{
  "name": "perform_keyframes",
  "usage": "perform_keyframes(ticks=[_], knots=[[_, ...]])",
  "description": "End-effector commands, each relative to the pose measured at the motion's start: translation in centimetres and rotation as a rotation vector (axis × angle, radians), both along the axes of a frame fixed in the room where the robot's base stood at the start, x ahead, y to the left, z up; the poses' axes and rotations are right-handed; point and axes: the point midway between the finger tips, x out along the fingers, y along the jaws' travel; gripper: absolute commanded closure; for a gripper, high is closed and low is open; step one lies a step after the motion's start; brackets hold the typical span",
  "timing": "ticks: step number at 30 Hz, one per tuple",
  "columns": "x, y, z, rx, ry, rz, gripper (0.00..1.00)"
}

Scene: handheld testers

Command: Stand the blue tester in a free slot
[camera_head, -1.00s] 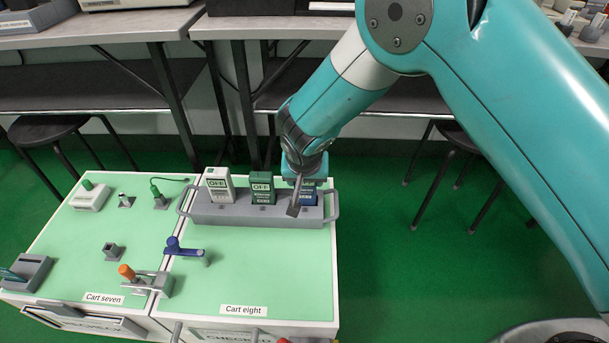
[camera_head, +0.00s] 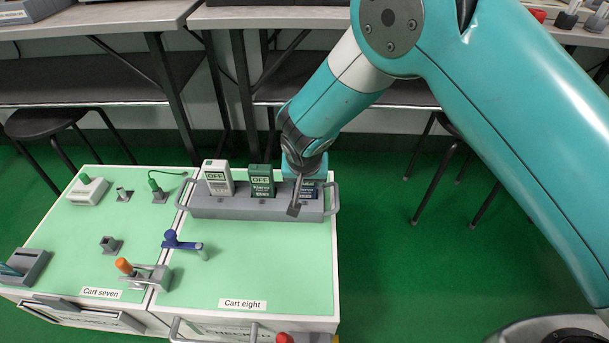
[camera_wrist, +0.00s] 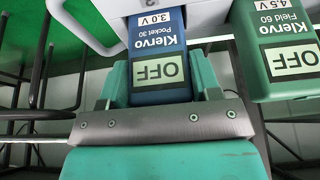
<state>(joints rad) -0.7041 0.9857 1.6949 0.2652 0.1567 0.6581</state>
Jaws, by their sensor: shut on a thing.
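The blue tester (camera_head: 308,192) is at the right end of the grey rack (camera_head: 225,207), upright. In the wrist view the blue tester (camera_wrist: 158,50) shows an OFF screen and the words Klervo Pocket 30, 3.0 V. My gripper (camera_wrist: 162,75) is shut on it, with a green pad on each side. In the head view my gripper (camera_head: 303,180) partly covers the tester. The tester's lower end meets the rack, but I cannot tell how deep it sits.
A white tester (camera_head: 218,178) and a green tester (camera_head: 261,181) stand in the rack's other slots. The green tester (camera_wrist: 285,45) is close beside my gripper. A blue-handled part (camera_head: 182,242) and an orange-topped clamp (camera_head: 145,275) are on the carts.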

Motion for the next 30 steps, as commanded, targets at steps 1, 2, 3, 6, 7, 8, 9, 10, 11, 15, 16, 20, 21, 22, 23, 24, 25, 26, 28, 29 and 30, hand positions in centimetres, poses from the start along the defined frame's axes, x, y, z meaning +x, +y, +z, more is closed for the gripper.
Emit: perform_keyframes(ticks=[1, 2, 3, 6, 7, 8, 9, 10, 11, 15, 16, 20, 21, 22, 23, 24, 25, 26, 28, 29, 30], knots=[[0.0, 0.0, -0.2, 0.000, 0.000, 0.000, 0.69], [0.0, 0.0, -0.3, 0.000, 0.000, 0.000, 0.69], [0.0, 0.0, -0.4, 0.000, 0.000, 0.000, 0.69], [0.0, 0.0, -0.4, 0.000, -0.001, 0.000, 0.31], [0.0, 0.0, -0.4, 0.000, -0.001, 0.000, 0.24], [0.0, 0.0, -0.4, 0.000, 0.000, 0.000, 0.18], [0.0, 0.0, -0.4, 0.000, 0.000, 0.000, 0.13], [0.0, 0.0, -0.4, 0.000, 0.000, 0.000, 0.13], [0.0, 0.0, -0.4, 0.000, 0.000, 0.000, 0.13], [0.0, 0.0, -0.4, 0.000, 0.001, 0.000, 0.13], [0.0, 0.0, -0.4, 0.000, 0.001, 0.000, 0.13], [-0.2, 0.0, 0.4, 0.000, 0.000, 0.000, 0.13], [-0.4, 0.0, 0.9, 0.000, 0.000, 0.000, 0.13], [-0.6, 0.0, 1.4, 0.000, 0.000, 0.000, 0.13], [-0.8, 0.1, 2.0, 0.001, -0.001, 0.000, 0.13], [-1.1, 0.1, 2.8, 0.001, -0.001, 0.000, 0.13], [-1.4, 0.1, 3.4, 0.001, -0.001, 0.001, 0.13], [-1.6, 0.1, 4.2, 0.001, -0.001, 0.002, 0.13], [-2.4, 0.2, 5.9, 0.001, -0.001, 0.003, 0.13], [-2.7, 0.2, 6.6, 0.001, -0.001, 0.002, 0.13], [-3.1, 0.2, 7.6, 0.001, -0.001, 0.002, 0.13]])
